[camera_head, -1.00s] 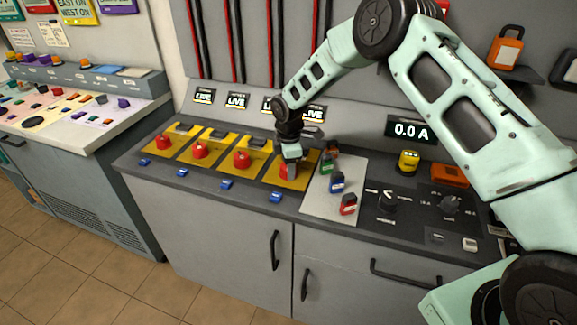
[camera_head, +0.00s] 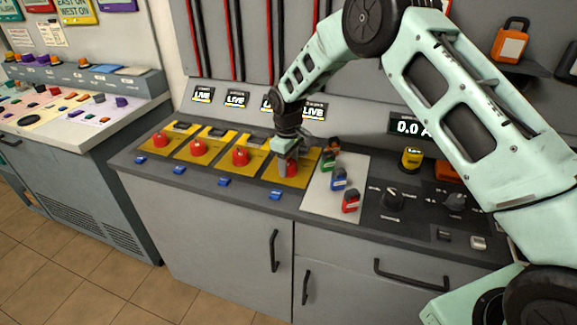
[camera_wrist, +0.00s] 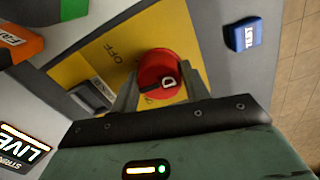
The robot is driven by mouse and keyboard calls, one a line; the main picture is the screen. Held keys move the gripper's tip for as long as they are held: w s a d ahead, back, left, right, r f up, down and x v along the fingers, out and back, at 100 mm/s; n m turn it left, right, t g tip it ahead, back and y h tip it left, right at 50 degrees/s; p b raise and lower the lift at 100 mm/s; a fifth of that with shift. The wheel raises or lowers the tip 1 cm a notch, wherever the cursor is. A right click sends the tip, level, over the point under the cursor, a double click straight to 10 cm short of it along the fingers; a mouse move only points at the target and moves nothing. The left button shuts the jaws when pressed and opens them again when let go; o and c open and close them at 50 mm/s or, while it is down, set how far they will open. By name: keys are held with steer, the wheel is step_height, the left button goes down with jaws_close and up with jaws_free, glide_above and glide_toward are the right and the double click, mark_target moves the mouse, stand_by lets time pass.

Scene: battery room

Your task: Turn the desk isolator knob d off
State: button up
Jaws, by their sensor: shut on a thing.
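The desk isolator knob d is a red round knob (camera_wrist: 160,74) with a white letter D, on a yellow plate (camera_wrist: 100,58) marked OFF, in the wrist view. In the head view the red knob (camera_head: 291,168) is partly hidden by my gripper (camera_head: 288,163), on the rightmost yellow plate (camera_head: 272,178). My gripper (camera_wrist: 162,95) reaches down from above with one finger on each side of the knob and is shut on it. A display (camera_head: 313,112) above this plate reads LIVE.
Further red knobs (camera_head: 241,156) on yellow plates stand in a row to the left, with blue TEST tags (camera_head: 275,195) in front. To the right, a pale plate (camera_head: 318,201) holds green, blue and red blocks. A display (camera_head: 409,125) reads 0.0 A.

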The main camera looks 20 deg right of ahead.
steer(key=m+b, duration=0.1)
steer(key=m, duration=0.3)
steer(key=shift+m, duration=2.2)
steer(key=shift+w, duration=0.1)
steer(key=o, duration=1)
steer(key=shift+r, duration=0.1)
step_height(320, 180, up, 17)
steer(key=b, duration=0.2)
steer(key=shift+a+r, duration=0.15)
steer(key=shift+a, duration=0.15)
